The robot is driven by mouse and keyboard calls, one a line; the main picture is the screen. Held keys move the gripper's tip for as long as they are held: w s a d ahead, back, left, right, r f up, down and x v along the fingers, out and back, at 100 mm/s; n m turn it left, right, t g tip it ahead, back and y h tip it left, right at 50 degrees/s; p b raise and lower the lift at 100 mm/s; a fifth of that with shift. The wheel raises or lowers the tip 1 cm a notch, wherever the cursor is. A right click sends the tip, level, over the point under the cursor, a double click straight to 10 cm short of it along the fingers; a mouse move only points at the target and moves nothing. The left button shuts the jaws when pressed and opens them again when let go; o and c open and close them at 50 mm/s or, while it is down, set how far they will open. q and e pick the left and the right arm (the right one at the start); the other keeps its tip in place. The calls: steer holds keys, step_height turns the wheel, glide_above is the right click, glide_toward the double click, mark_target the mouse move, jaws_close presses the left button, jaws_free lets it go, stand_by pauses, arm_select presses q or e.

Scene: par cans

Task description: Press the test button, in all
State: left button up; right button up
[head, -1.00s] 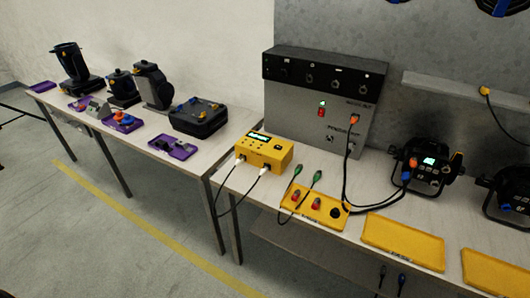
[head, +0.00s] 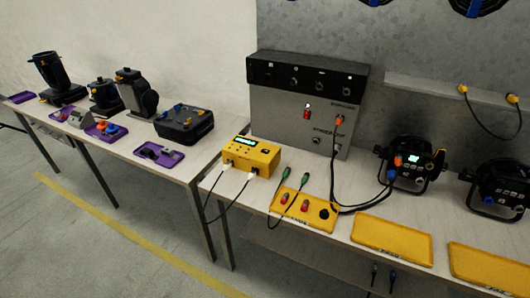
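A yellow tester box (head: 250,157) with a lit green display (head: 245,141) stands on the near bench; two white plugs with black leads are in its front. Small dark controls show on it, but I cannot tell which is the test button. A par can (head: 410,165) with a lit display is joined to the panel by black cables. Another par can (head: 498,190) stands to its right, its display dark. Neither of my grippers is in view.
A yellow tray (head: 327,221) holds red and black parts, with green-ended leads lying across it. Yellow trays (head: 392,246) (head: 455,274) lie along the front edge. The left bench (head: 192,165) carries black fixtures and purple trays. A looped cable hangs from the wall ledge (head: 450,96).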

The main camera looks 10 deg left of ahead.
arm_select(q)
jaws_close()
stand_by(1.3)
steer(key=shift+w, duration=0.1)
